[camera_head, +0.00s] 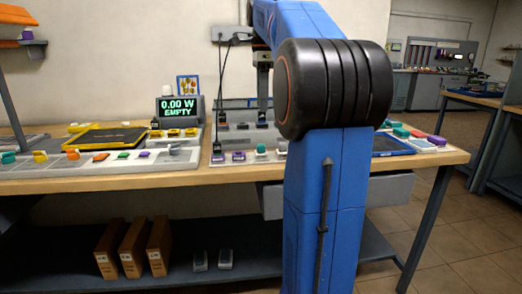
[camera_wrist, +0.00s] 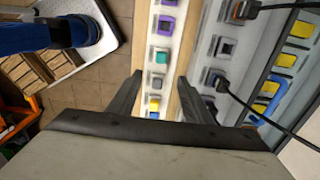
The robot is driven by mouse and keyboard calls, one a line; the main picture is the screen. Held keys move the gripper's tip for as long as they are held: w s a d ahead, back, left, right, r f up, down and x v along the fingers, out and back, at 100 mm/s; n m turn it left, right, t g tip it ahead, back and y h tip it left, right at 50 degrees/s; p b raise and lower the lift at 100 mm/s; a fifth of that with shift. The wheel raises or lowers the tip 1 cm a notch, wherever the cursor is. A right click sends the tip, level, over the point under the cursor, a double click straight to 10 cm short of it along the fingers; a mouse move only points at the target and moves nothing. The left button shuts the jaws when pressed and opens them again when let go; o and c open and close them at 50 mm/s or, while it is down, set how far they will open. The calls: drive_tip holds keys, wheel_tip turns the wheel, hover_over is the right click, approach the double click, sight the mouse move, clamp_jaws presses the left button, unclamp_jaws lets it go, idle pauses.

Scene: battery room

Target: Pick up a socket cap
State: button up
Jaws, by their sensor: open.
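My gripper (camera_wrist: 160,78) is open in the wrist view, its two dark fingers apart with nothing held between them. Small coloured pieces that look like socket caps sit in a row on a pale strip below: a purple cap (camera_wrist: 167,23), a teal cap (camera_wrist: 160,57), a grey cap (camera_wrist: 157,83) and a yellow cap (camera_wrist: 154,104). The grey and yellow ones show between the fingers; I cannot tell the height gap. In the head view, a purple cap (camera_head: 217,158) and a teal cap (camera_head: 261,150) sit near the bench's front edge. My arm hides the bench to their right.
The wooden bench (camera_head: 230,174) carries a yellow-framed tray (camera_head: 105,137) and a meter reading "0.00 W EMPTY" (camera_head: 180,108). Black plugs with cables, one plug (camera_wrist: 215,78) close to the right finger, stand on a second strip. Brown binders (camera_head: 131,247) stand on the lower shelf.

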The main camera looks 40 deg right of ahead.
hover_over(261, 144)
drive_tip(key=f, duration=0.8)
drive_tip(key=shift+s+f, duration=0.3)
drive_tip(key=shift+w+f, duration=0.2)
drive_tip(key=shift+f, duration=2.9)
drive_tip(key=c, duration=1.1)
